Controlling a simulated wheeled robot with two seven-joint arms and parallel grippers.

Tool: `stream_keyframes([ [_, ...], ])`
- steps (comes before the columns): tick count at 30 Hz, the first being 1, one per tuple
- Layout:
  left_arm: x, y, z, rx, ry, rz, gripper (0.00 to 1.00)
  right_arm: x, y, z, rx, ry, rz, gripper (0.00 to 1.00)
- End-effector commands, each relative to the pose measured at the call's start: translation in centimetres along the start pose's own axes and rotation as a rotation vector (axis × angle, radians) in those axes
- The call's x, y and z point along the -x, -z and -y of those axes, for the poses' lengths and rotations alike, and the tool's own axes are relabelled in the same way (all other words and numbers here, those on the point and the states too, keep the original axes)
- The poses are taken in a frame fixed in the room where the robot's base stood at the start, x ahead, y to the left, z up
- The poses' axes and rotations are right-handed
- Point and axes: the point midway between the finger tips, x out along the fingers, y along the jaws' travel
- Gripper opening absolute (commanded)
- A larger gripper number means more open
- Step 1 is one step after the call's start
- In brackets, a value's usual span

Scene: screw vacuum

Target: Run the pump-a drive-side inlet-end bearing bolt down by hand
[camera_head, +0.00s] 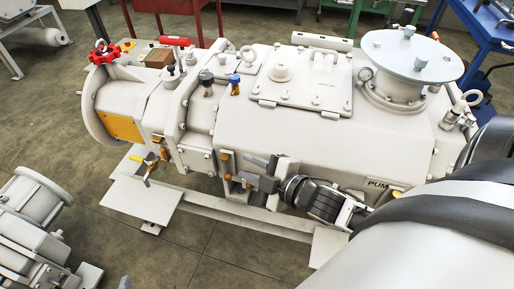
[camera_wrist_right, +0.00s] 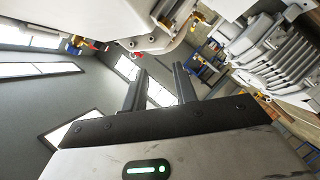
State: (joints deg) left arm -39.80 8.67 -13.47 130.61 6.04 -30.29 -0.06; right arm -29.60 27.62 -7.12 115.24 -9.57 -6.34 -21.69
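The beige pump (camera_head: 310,130), with part of a "PUM" label on its near side, fills the middle of the head view. Its underside also shows along the top of the wrist view (camera_wrist_right: 110,22). My right gripper (camera_head: 250,171) is beside the pump's near side, close to its lower left corner. In the right wrist view its two fingers (camera_wrist_right: 160,86) are apart with nothing visible between them. I cannot pick out the bearing bolt; small brass fittings (camera_head: 226,177) show on the pump left of the gripper. My left gripper is not in view.
The pump stands on a pale base frame (camera_head: 250,216). A red valve handwheel (camera_head: 104,52) and a yellow-handled valve (camera_head: 150,165) are at its left end. Another grey machine (camera_head: 38,225) is at lower left. A blue cart (camera_head: 484,45) is at upper right. Floor is open between.

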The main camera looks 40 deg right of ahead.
Motion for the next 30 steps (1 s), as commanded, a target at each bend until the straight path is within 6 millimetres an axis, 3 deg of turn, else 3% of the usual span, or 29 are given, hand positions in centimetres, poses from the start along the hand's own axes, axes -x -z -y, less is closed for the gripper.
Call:
stream_keyframes([
  [6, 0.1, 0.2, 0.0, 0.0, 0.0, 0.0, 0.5, 0.5, -0.1, 1.8, -0.134, 0.028, 0.048, 0.28],
  [19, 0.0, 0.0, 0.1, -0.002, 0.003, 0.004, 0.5, 0.6, -0.1, 2.6, -0.182, 0.039, 0.065, 0.28],
  [20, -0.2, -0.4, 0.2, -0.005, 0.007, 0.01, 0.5, 0.8, -0.1, 3.2, -0.217, 0.046, 0.078, 0.28],
  [25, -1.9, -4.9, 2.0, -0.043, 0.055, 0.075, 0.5, 2.6, 1.1, 10.1, -0.661, 0.136, 0.241, 0.28],
  [27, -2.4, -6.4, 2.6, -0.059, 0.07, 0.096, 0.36, 3.3, 1.9, 12.3, -0.816, 0.166, 0.301, 0.36],
  [30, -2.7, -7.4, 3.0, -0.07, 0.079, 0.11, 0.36, 3.9, 2.5, 13.9, -0.927, 0.188, 0.347, 0.36],
])
